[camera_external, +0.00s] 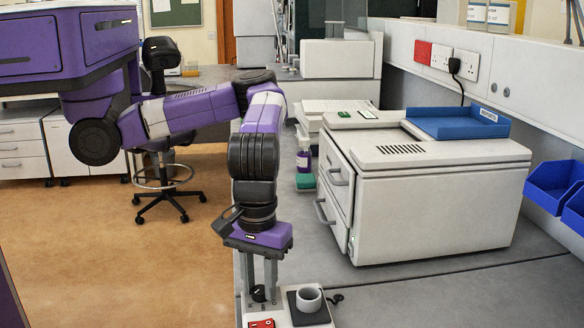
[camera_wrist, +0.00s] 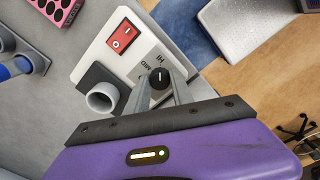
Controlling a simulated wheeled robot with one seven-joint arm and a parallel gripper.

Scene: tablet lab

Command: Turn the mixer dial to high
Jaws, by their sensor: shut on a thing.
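The mixer is a pale box (camera_wrist: 98,55) at the bottom of the external view, with a red rocker switch (camera_wrist: 122,37), a black pad (camera_external: 293,312) and a small round black dial (camera_wrist: 159,77) with a white pointer line. The dial also shows in the external view (camera_external: 258,294). Printed labels, one reading HI, stand beside it in the wrist view. My gripper (camera_wrist: 161,84) points down at the dial, its two grey fingers shut on either side of the knob. The fingers hide part of the dial's surroundings, and I cannot tell exactly which label the pointer meets.
A white cup (camera_external: 308,298) stands on the mixer's black pad, close to my fingers. A large pale machine (camera_external: 430,205) with a blue tray (camera_external: 458,122) on top stands behind right. A pink rack (camera_wrist: 56,9) shows in the wrist view. Grey bench to the right is mostly clear.

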